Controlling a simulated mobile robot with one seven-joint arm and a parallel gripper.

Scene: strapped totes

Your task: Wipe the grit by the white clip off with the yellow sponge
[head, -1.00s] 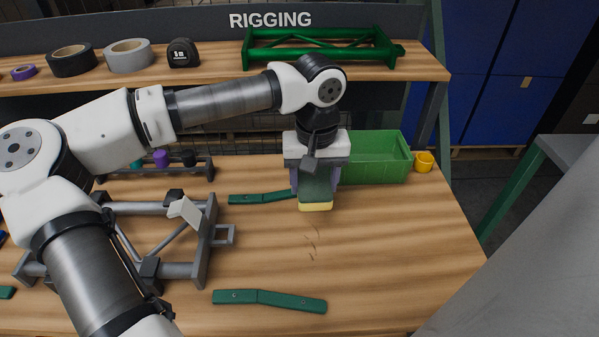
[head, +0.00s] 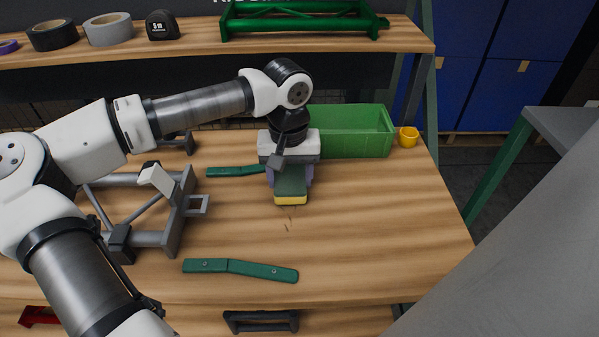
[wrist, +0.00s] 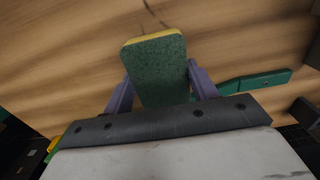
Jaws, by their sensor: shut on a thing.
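My gripper (head: 290,180) is shut on the yellow sponge (head: 291,200), which has a green scouring top and its yellow side down. The wrist view shows the sponge (wrist: 158,65) between my two purple fingers. The sponge is at or just above the table; I cannot tell if it touches. The grit (head: 288,222) is a short trail of thin brown marks, just in front of the sponge; it also shows at the top of the wrist view (wrist: 152,10). The white clip (head: 157,178) sits on a grey frame (head: 172,232), left of the grit.
A green strap piece (head: 240,268) lies in front of the grit, another (head: 232,171) left of my gripper. The wooden table (head: 390,225) is clear on the right.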

